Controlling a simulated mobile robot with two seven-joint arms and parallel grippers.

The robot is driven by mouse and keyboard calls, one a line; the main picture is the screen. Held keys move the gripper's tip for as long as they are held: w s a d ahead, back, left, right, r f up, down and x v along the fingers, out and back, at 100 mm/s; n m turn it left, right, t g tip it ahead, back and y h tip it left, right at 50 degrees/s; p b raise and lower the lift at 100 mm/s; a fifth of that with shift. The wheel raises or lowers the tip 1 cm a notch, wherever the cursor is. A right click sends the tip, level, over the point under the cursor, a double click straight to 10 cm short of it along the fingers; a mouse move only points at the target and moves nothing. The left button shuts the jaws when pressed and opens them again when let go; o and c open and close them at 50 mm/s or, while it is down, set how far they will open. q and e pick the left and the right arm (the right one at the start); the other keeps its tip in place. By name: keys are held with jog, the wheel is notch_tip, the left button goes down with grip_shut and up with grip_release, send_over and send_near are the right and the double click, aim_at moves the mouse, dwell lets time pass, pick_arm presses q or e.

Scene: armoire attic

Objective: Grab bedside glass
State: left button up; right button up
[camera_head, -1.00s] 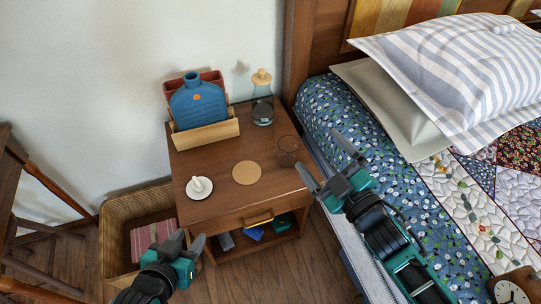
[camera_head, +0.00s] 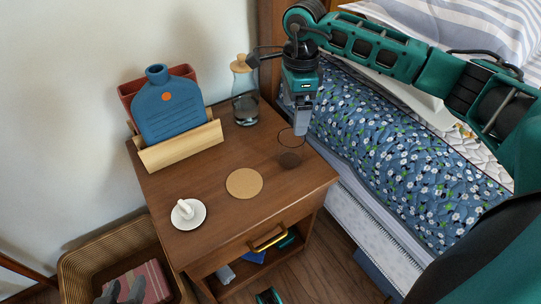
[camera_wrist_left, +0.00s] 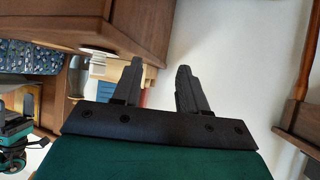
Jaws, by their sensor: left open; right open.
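The bedside glass (camera_head: 290,150) is a clear tumbler with a dark-looking base, standing upright near the right edge of the wooden nightstand (camera_head: 225,212). My right gripper (camera_head: 300,131) is open and points down at the glass's rim from behind it. Its fingers overlap in this view, and I cannot tell whether they touch the glass. My left gripper (camera_head: 122,291) is open and empty, low over the wicker basket at the bottom left. Its spread fingers (camera_wrist_left: 160,68) also show in the left wrist view.
A corked carafe (camera_head: 245,108) stands behind the glass. A blue bottle-shaped item (camera_head: 170,105) sits in a wooden holder (camera_head: 180,146). A cork coaster (camera_head: 244,184) and a white candle dish (camera_head: 188,215) lie in front. The bed (camera_head: 390,165) borders the nightstand's right side.

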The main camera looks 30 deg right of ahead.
jog(key=b, duration=0.2)
send_near(291, 144)
jog(key=s+a+f, duration=0.2)
jog(key=s, duration=0.1)
jog(key=f, duration=0.1)
jog(key=f+b, duration=0.1)
jog(key=f, duration=0.3)
jog(key=shift+w+b, duration=0.3)
jog(key=shift+b, duration=0.05)
jog(key=shift+f, duration=0.1)
pick_arm(q)
jog(key=shift+w+d+f, duration=0.1)
jog(key=shift+d+f, duration=0.2)
jog(key=shift+f, duration=0.25)
jog(key=shift+d+f, duration=0.25)
jog(key=shift+f, duration=0.25)
pick_arm(e)
jog(key=c, duration=1.2)
